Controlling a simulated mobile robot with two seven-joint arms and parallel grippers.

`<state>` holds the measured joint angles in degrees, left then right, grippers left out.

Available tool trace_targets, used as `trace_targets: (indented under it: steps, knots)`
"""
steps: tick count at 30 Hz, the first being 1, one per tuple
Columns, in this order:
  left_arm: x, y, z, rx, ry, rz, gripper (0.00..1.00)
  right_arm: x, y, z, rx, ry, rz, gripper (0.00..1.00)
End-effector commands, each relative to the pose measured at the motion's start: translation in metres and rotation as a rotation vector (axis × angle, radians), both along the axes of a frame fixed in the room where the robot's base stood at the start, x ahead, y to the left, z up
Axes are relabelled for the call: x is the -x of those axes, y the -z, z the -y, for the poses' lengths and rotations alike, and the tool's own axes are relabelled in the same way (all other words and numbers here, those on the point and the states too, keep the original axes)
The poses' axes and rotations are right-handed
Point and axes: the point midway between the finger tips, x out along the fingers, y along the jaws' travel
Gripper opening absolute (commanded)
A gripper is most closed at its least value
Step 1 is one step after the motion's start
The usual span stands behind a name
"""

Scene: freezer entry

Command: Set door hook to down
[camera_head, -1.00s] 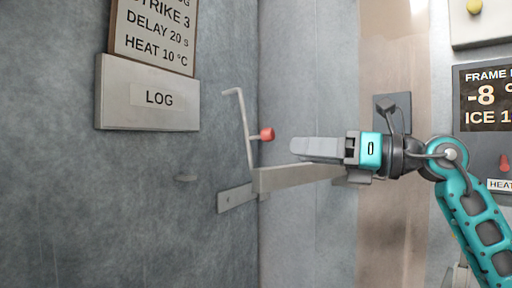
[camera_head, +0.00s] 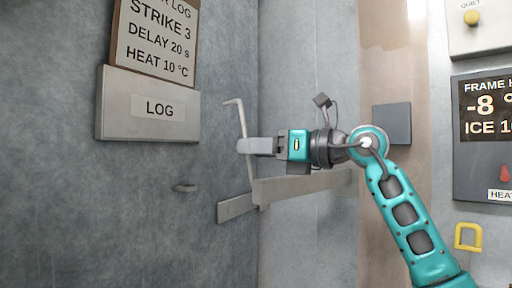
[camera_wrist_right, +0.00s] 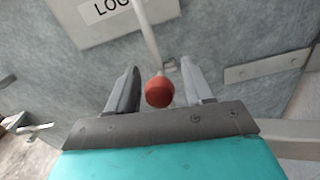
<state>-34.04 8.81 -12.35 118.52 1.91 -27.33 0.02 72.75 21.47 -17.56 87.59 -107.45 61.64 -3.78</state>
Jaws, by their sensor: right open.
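The door hook is a thin pale bent rod (camera_head: 241,118) on the grey wall near the corner, standing roughly upright with its bent top pointing left. Its red knob (camera_wrist_right: 159,91) shows in the right wrist view, between the two fingers and touching neither as far as I can see. In the head view the knob is hidden behind my right gripper (camera_head: 246,146). The right gripper is open around the knob and also shows in the right wrist view (camera_wrist_right: 160,95). My left gripper is not in view.
A flat metal bar (camera_head: 305,186) runs just below my right gripper, with a wall plate (camera_head: 236,207) at its left end. A LOG box (camera_head: 150,120) is on the wall at left. A small peg (camera_head: 185,188) sticks out below it. A display panel (camera_head: 485,135) is at right.

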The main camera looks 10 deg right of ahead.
Motion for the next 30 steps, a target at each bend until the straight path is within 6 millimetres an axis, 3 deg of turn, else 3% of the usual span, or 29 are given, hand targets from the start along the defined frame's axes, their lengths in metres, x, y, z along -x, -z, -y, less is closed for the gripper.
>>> trace_targets:
  steps: [12, 27, 30]
  knots:
    - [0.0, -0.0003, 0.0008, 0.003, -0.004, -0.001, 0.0, -0.0052, 0.0, -0.0063, 0.0, 0.001, 0.001, 0.5]
    - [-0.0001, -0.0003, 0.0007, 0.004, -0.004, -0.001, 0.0, -0.0049, 0.0001, -0.0062, 0.0, 0.0, 0.0, 0.03]
    - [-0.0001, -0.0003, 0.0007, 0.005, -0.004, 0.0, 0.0, -0.0049, 0.0001, -0.0062, 0.0, 0.0, 0.0, 0.0]
